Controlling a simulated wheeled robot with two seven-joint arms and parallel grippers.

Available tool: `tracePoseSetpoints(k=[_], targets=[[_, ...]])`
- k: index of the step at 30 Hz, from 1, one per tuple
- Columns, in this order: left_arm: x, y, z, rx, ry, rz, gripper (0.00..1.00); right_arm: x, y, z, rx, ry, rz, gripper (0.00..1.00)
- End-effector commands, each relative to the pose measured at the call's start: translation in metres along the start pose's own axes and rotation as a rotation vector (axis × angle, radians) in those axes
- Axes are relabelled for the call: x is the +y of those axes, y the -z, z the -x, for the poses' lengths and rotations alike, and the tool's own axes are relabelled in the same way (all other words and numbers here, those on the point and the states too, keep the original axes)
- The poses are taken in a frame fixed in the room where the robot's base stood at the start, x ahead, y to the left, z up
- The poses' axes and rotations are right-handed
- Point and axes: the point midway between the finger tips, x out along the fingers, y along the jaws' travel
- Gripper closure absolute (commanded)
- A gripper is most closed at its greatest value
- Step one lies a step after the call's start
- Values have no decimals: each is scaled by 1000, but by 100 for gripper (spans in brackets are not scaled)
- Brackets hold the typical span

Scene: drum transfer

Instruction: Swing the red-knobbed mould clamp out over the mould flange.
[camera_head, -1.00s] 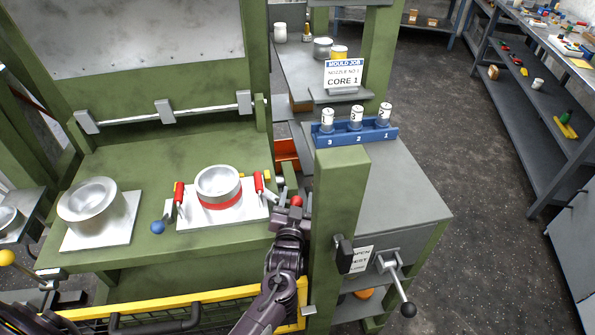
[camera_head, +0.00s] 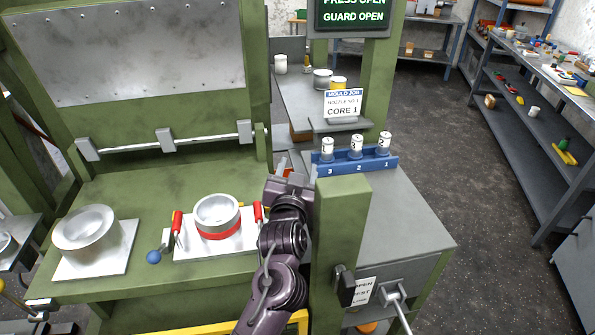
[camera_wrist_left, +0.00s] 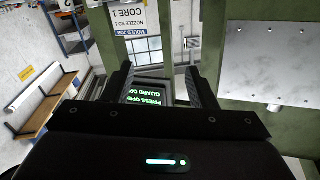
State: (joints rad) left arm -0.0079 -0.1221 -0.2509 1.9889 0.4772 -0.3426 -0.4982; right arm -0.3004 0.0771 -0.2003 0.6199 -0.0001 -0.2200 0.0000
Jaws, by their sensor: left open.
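The mould (camera_head: 217,214), a silver cup with a red band, stands on a white plate (camera_head: 195,244) on the green press table, with a red-handled piece (camera_head: 177,224) at its left and another (camera_head: 257,212) at its right. A blue knob (camera_head: 154,257) is left of the plate. My left gripper (camera_head: 287,178) is above the table's right end by the green post. In the left wrist view its fingers (camera_wrist_left: 158,82) are apart with nothing between them.
A second silver bowl (camera_head: 86,230) sits on its own plate at the left. The green post (camera_head: 338,240) stands close to my arm's right. Beyond it, a blue rack (camera_head: 357,160) holds numbered canisters. A lever (camera_head: 396,298) juts from the cabinet front.

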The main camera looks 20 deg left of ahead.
Motion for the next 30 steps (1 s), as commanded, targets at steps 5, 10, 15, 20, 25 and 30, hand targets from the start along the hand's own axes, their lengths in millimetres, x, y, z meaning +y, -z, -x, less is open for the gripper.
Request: tracePoseSetpoints(k=[5, 10, 15, 20, 25, 30], targets=[[0, 2, 0, 0, 0, 0, 48, 0, 0, 0, 0, 0, 0, 64], [-1, 0, 0, 2, -1, -3, 59, 0, 0, 0, 0, 0, 1, 64], [-15, -28, -1, 39, -45, -55, 81, 1, 1, 7, 0, -1, 1, 64], [-40, -92, 19, 87, -247, -106, 100, 3, 2, 21, 0, -3, 2, 64], [-70, -154, 72, 31, -551, -42, 100, 5, 2, 32, -1, -6, 2, 64], [-94, -182, 118, -70, -747, 62, 100, 5, 3, 38, -1, -5, 2, 64]])
